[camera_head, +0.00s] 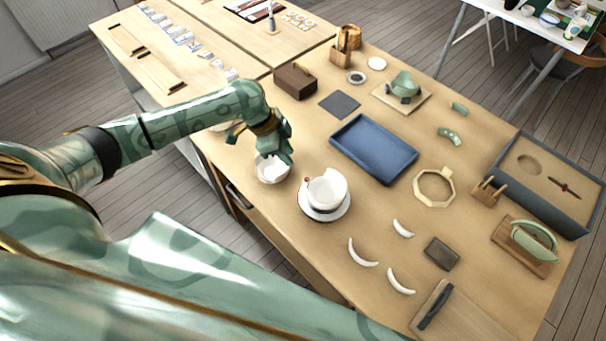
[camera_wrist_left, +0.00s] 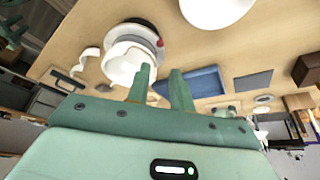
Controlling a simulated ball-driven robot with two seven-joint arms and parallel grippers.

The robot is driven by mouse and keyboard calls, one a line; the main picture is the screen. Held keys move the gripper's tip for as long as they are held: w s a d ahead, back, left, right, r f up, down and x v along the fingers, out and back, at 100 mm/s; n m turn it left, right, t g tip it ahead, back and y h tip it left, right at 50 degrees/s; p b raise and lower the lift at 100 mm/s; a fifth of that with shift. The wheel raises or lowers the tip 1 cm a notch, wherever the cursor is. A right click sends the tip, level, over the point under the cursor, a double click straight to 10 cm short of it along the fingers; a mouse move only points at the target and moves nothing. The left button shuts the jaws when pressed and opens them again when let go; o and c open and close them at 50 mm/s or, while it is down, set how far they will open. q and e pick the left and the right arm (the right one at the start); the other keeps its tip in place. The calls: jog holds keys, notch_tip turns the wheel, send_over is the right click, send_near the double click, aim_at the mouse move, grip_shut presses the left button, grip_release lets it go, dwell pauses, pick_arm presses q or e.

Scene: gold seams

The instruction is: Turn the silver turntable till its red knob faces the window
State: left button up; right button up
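The turntable (camera_head: 341,212) is a pale round disc with a dark base, near the front edge of the table. Its red knob (camera_head: 307,180) is on the left, far side in the head view; the knob also shows in the left wrist view (camera_wrist_left: 160,43). A white bowl with a broken rim (camera_head: 326,189) stands on the turntable. My left gripper (camera_head: 287,160) is beside a small white bowl (camera_head: 270,172), left of the turntable and apart from the knob. In the left wrist view its two fingers (camera_wrist_left: 161,76) are apart with nothing between them. No window is visible.
White curved shards (camera_head: 362,253) lie right of the turntable. A blue tray (camera_head: 374,148) lies behind it, and a wooden octagonal ring (camera_head: 434,187) to the right. A brown box (camera_head: 295,81) and a dark square pad (camera_head: 339,104) are farther back. Bare table separates turntable and tray.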

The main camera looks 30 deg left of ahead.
aim_at(306, 179)
pick_arm(q)
jog(key=b+x, duration=0.2)
jog(key=x, duration=0.9)
jog(key=shift+b, duration=0.3)
grip_shut()
